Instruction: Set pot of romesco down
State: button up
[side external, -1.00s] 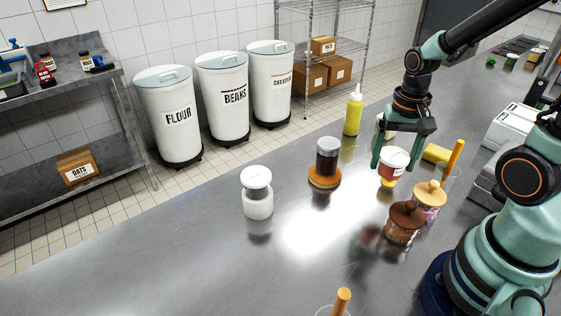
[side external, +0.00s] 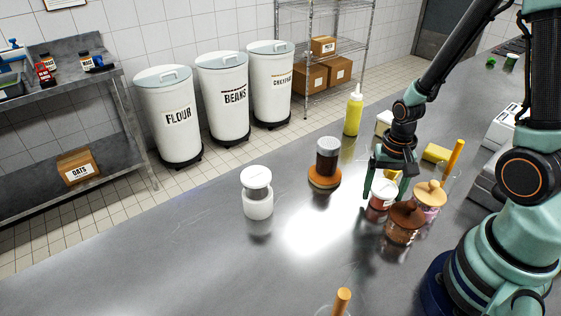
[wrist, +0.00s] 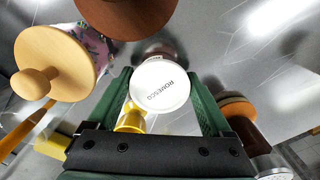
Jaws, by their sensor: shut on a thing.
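The pot of romesco (side external: 383,194) is a small pot with a white lid and a reddish body. In the wrist view its lid (wrist: 160,84) reads ROMESCO. My gripper (side external: 380,187) is shut on it, one green finger on each side. The pot is upright and low, at or just above the steel counter (side external: 170,240); I cannot tell if its base touches. Its lower body is partly hidden by the lid in the wrist view.
A dark-lidded jar (side external: 404,224) and a pale wooden-lidded jar (side external: 428,196) stand close at the pot's right. A shaker on a round wooden base (side external: 324,178), a yellow bottle (side external: 353,113) and a white canister (side external: 257,204) stand further left. The front-left counter is clear.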

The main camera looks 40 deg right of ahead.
aim_at(384, 188)
jog(key=shift+f, duration=0.1)
jog(key=o, duration=1.2)
jog(key=a+r+n+t, duration=0.2)
jog(key=r+n, duration=0.1)
jog(key=r, duration=0.5)
jog(key=w+a+r+n+t, duration=0.1)
jog(key=a+r+n, duration=0.2)
jog(key=r, duration=0.4)
jog(key=w+a+r+n+t, duration=0.1)
jog(key=a+r+n+t, duration=0.1)
jog(key=r, duration=0.6)
jog(key=shift+w+a+r+n+t, duration=0.1)
jog(key=shift+a+r+n+t, duration=0.05)
jog(key=shift+r+n+t, duration=0.3)
